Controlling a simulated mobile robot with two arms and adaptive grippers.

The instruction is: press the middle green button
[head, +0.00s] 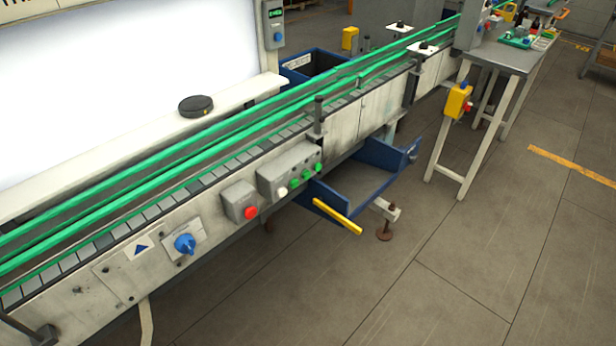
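A grey control box (287,165) is fixed to the near side of the conveyor, at the middle of the head view. A white button (283,191) and three green buttons sit in a row along its lower front. The middle green button (307,174) lies between the left green button (295,184) and the right green button (318,167). The buttons are small here, and I cannot tell whether any is pressed in. Neither of my grippers shows in the head view, and nothing covers the buttons.
A red button (250,212) on its own grey box and a blue knob (184,244) sit to the left on the conveyor side. A blue bin (385,160) with a yellow handle (337,216) juts out below the control box. Open floor (400,290) lies at the right front.

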